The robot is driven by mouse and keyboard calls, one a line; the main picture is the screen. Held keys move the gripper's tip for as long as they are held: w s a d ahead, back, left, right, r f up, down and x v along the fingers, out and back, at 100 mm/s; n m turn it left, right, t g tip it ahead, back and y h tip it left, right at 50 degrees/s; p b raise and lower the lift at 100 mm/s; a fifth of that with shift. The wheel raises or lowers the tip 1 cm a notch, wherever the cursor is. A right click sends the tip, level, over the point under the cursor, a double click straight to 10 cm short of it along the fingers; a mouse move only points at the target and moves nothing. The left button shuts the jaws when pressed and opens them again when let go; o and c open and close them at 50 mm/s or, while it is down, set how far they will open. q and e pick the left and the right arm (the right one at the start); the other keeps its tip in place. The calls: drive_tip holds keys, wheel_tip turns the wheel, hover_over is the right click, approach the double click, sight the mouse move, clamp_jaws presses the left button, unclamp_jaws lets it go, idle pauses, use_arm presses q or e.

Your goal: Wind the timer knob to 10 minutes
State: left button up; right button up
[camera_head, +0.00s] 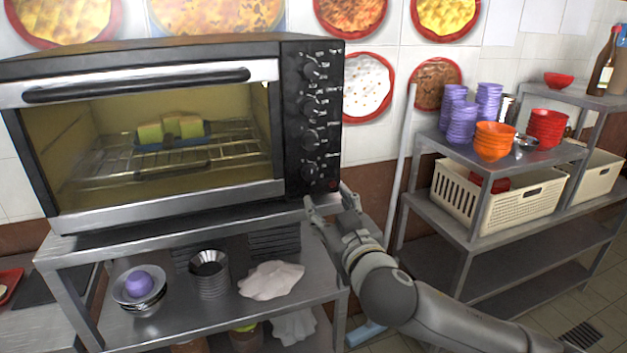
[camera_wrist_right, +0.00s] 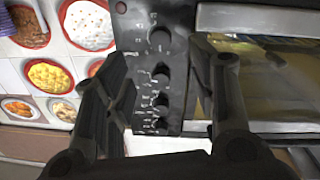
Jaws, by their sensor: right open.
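The black toaster oven (camera_head: 150,215) stands on a metal shelf, its door shut. Its control panel (camera_head: 290,60) on the right side carries a column of knobs; the lowest is the bottom knob (camera_head: 309,171). The labels are too small to read, so I cannot tell which knob is the timer. My right gripper (camera_head: 328,202) is open and empty, just below the panel's lower end. In the right wrist view, the panel appears upside down, with the bottom knob (camera_wrist_right: 159,38) uppermost, between the open fingers (camera_wrist_right: 160,62) and apart from them. My left gripper is out of view.
A tray of food (camera_head: 172,139) sits on the rack inside the oven. Bowls (camera_head: 140,290) and a crumpled cloth (camera_head: 271,279) lie on the shelf below. A shelf with purple cups (camera_head: 462,122) and orange bowls (camera_head: 494,141) stands to the right.

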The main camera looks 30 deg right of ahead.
sight(312, 177)
drive_tip(key=p+x, duration=0.1)
drive_tip(key=x, duration=0.2)
drive_tip(key=p+x, duration=0.1)
drive_tip(key=x, duration=0.2)
drive_tip(key=p+x, duration=0.1)
drive_tip(key=x, duration=0.2)
drive_tip(key=shift+w+r, duration=0.2)
drive_tip(key=shift+r, duration=0.2)
drive_tip(key=shift+w+d+f+p, duration=0.1)
drive_tip(key=shift+w+d+p, duration=0.1)
drive_tip(key=shift+w+p, duration=0.35)
drive_tip(key=c, duration=1)
drive_tip(key=shift+b, duration=0.3)
